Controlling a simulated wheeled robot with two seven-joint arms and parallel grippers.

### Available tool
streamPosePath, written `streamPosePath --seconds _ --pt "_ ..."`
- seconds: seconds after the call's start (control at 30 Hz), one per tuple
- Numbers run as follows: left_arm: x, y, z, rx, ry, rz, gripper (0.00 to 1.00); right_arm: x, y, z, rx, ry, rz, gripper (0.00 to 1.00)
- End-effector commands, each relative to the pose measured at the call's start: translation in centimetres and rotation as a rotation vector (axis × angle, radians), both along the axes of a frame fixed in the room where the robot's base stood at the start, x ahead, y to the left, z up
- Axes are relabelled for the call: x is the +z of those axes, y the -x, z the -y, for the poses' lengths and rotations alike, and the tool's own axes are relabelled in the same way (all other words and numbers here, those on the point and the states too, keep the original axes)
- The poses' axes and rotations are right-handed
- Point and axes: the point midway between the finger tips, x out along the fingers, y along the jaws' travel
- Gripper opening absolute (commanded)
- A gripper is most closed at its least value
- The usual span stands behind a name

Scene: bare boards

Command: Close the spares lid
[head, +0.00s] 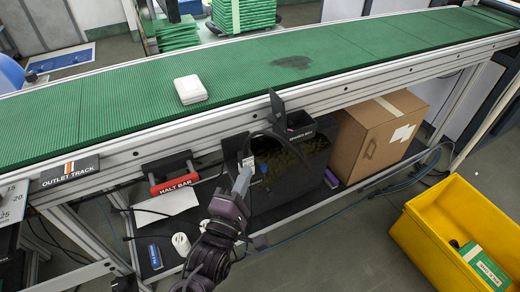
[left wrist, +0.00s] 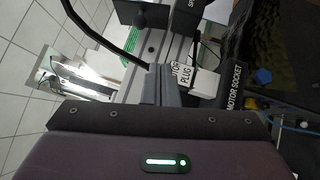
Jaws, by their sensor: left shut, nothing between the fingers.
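In the left wrist view a dark plate with a round knob (left wrist: 145,16) shows at the top, probably the same lid. My left gripper (head: 245,170) is shut and empty, in front of the bin's left side and below the plate. Its closed fingers (left wrist: 161,74) also show in the left wrist view. My right gripper is out of view.
A white motor plug (left wrist: 193,78) and a black motor socket (left wrist: 235,82) lie close past my fingers, with a black cable looping nearby. A cardboard box (head: 375,140) stands right of the bin. A red halt bar (head: 174,183) is at left; a yellow crate (head: 440,225) stands at right.

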Motion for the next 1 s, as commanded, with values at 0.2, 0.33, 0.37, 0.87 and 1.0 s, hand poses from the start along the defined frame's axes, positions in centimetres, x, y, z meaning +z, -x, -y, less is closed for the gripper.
streamPosePath --seconds 0.2,0.33,0.37,0.87,1.0 --pt "3.1 0.3 0.0 -0.021 0.132 0.055 0.0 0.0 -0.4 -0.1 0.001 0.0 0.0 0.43" --pt "3.6 -1.2 0.4 -0.021 0.131 0.056 0.0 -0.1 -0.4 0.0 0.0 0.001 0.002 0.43" --pt "3.8 -1.7 0.6 -0.021 0.131 0.057 0.0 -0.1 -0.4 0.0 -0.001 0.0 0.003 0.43" --pt "5.5 -8.3 2.4 -0.021 0.127 0.052 0.0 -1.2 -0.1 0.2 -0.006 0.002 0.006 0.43" --pt "5.5 -8.6 2.5 -0.02 0.127 0.051 0.0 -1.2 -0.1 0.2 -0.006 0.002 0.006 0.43"
